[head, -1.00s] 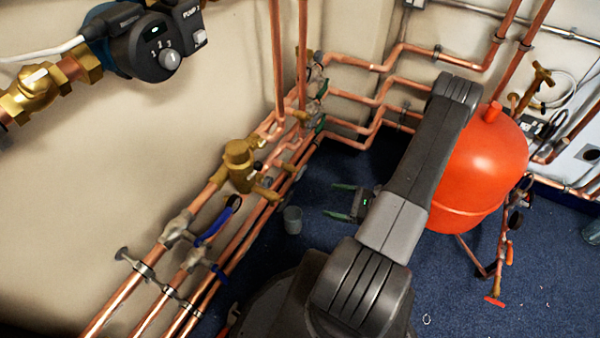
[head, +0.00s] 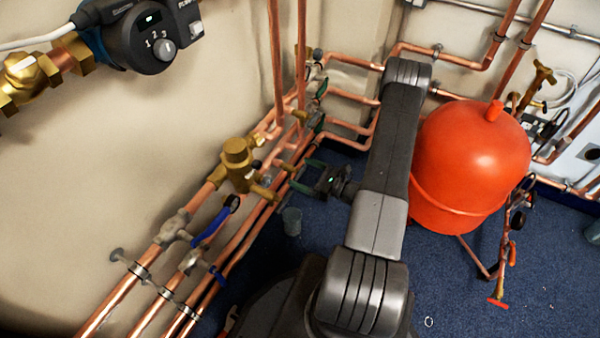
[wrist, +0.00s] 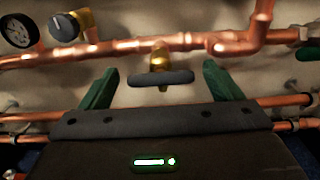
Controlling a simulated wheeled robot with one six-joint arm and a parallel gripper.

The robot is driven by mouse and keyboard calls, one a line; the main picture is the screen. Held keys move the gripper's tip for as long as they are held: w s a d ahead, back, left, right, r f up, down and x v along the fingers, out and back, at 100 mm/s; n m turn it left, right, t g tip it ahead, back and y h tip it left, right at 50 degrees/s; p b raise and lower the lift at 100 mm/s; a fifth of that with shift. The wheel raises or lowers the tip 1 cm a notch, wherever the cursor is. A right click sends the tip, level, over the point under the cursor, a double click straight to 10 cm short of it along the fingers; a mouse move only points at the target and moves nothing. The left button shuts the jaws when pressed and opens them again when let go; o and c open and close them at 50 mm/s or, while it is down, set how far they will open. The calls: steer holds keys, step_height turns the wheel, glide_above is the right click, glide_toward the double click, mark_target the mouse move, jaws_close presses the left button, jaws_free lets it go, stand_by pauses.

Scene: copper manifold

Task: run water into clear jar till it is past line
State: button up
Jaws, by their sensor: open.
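A small grey-green, cup-like vessel (head: 292,221) stands on the blue floor below the pipes in the head view. It may be the clear jar; its line and any water are too small to make out. My gripper (head: 299,175) is above it, reaching left toward the copper pipes, open and empty. In the wrist view a brass tap (wrist: 160,57) with a dark oval handle (wrist: 161,78) lies ahead, lined up between the green fingertips of my gripper (wrist: 161,73). Neither finger visibly touches the handle. The vessel is not seen in the wrist view.
Copper pipes (head: 240,245) run along the left wall, with a brass valve (head: 237,160) and a blue lever (head: 214,223). A red tank (head: 470,165) stands right of my arm. Another glassy vessel (head: 592,232) shows at the right edge. Floor at lower right is mostly clear.

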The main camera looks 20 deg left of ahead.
steer(key=shift+a, duration=0.9)
steer(key=c, duration=1)
steer(key=shift+f+n+b, duration=0.2)
steer(key=shift+n+b, duration=0.3)
steer(key=shift+b, duration=0.35)
steer(key=shift+r+n+b, duration=0.2)
steer(key=shift+n+b, duration=0.25)
steer(key=shift+n, duration=0.35)
steer(key=o, duration=1)
